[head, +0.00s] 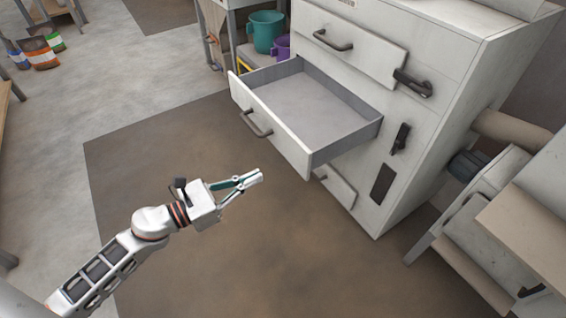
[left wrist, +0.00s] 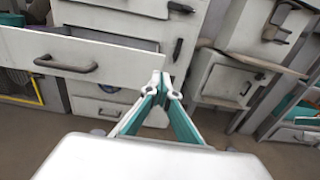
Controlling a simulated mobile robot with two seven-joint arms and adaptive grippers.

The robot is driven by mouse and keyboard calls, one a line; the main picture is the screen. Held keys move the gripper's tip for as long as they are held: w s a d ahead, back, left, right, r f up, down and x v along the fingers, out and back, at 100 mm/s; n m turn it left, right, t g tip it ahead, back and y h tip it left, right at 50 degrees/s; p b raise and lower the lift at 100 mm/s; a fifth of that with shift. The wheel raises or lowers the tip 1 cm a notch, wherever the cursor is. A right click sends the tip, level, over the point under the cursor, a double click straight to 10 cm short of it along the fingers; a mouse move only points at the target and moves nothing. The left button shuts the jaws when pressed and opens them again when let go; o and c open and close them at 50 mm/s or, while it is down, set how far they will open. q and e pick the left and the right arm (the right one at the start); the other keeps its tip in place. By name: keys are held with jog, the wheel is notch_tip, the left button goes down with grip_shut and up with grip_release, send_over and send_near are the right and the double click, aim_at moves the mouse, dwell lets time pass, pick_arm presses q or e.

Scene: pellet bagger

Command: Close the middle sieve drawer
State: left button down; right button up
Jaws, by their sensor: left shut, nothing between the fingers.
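The middle sieve drawer (head: 270,127) is pulled far out of the white cabinet, and its empty grey inside shows in the head view. Its front carries a dark bar handle (head: 256,124). In the left wrist view the drawer front (left wrist: 95,60) spans the left, with its handle (left wrist: 65,64) at far left. My left gripper (head: 257,177) is shut and empty, in front of the drawer's right part and apart from it. In the wrist view its fingertips (left wrist: 160,82) meet near the drawer front's right end. My right gripper is not in view.
The drawer above (head: 360,52) is shut, and so is the one below (head: 336,186). Dark latches (head: 413,83) sit on the cabinet's right side. Teal and purple buckets (head: 265,32) stand behind left. A grey machine (head: 480,195) stands at right. The brown floor mat (head: 180,270) is clear.

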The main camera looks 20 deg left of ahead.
pick_arm(q)
send_near(306, 152)
jog(key=x, duration=0.5)
jog(key=shift+p+x, duration=0.3)
jog(key=shift+x, duration=0.65)
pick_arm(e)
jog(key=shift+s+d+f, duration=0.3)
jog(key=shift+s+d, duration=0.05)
pick_arm(q)
jog(key=shift+w, duration=0.1)
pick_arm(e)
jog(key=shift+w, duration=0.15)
